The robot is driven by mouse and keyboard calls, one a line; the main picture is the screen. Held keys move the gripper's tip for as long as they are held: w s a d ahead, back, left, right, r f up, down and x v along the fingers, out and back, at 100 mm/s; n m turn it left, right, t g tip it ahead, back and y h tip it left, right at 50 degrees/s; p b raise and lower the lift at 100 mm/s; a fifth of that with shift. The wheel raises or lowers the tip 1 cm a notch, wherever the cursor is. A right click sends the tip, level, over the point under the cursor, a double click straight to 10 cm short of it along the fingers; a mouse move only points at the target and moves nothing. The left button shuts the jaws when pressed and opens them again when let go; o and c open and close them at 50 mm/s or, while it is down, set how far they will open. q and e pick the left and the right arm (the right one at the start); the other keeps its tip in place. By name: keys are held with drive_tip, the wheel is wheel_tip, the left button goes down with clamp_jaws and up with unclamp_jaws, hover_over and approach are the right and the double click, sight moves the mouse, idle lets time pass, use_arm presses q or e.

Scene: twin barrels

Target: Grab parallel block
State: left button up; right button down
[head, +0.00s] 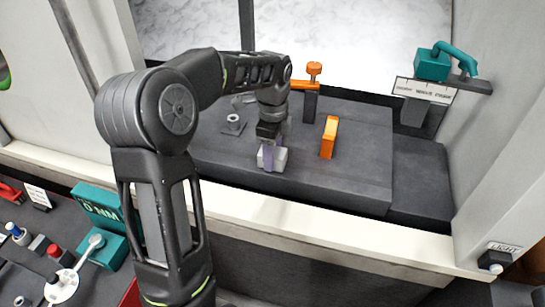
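My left arm reaches in from the left over a dark grey machine table (355,170). My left gripper (270,158) points down at the table's middle, at a small pale grey block (280,160). The fingertips overlap the block in this view, so I cannot tell whether they are closed on it or only around it. An upright orange block (329,138) stands to the right of the gripper, apart from it. The frame does not make clear which of the two is the parallel block. My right gripper is not in view.
Behind the gripper stands an orange-knobbed clamp or stop (313,75). A small dark fixture (233,124) sits to the left. A teal-handled device (432,65) stands at the back right. A pale ledge (330,228) borders the front. The table's right part is clear.

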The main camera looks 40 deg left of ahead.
use_arm(q)
clamp_jaws()
idle(0.3)
drive_tip(key=shift+w+r, duration=0.1)
idle(0.4)
